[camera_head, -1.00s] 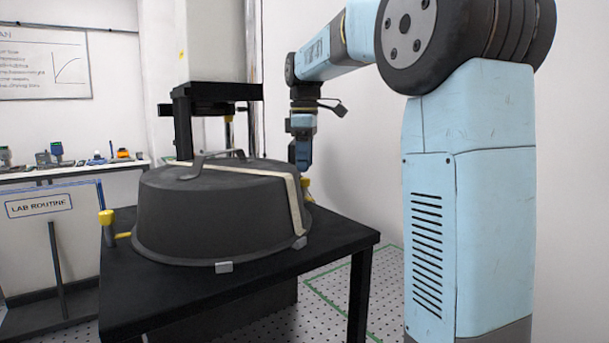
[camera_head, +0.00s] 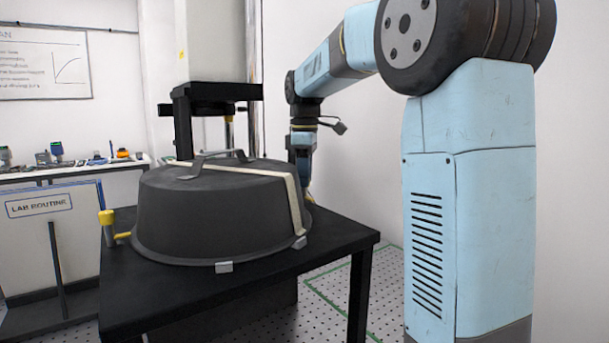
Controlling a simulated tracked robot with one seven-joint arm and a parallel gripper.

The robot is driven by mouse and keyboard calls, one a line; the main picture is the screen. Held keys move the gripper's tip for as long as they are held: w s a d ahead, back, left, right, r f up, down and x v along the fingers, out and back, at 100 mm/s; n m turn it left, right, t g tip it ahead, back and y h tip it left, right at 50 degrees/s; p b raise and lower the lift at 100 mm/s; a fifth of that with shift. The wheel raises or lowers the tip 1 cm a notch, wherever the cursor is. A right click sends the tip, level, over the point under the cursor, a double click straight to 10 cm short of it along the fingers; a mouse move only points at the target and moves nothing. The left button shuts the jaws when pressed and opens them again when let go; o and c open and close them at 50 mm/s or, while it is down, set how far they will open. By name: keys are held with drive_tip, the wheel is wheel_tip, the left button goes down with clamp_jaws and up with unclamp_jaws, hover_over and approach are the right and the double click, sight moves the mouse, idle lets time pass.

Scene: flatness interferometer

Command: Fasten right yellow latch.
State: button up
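The right yellow latch (camera_head: 308,197) is at the right rear edge of the dark round cover (camera_head: 205,219). Only a small bit of it shows, below my gripper, and its position cannot be made out. My gripper (camera_head: 303,180) points down just above or at this latch. Its fingers are small and partly behind the cover, so I cannot tell whether they are open, or touch the latch. The left yellow latch (camera_head: 107,222) stands upright at the cover's left side. The cover has a grey handle (camera_head: 215,154) and a cream strap, and sits on the black table (camera_head: 340,236).
A grey column with a black frame (camera_head: 182,124) rises behind the cover. A white wall is close behind my arm at the right. A bench (camera_head: 20,177) with small items and a sign board (camera_head: 40,206) stand at the left. The table's right front corner is bare.

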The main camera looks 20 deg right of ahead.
clamp_jaws()
drive_tip(key=m, duration=1.7)
drive_tip(key=shift+m, duration=0.4)
idle(0.6)
drive_tip(key=o, duration=0.6)
unclamp_jaws()
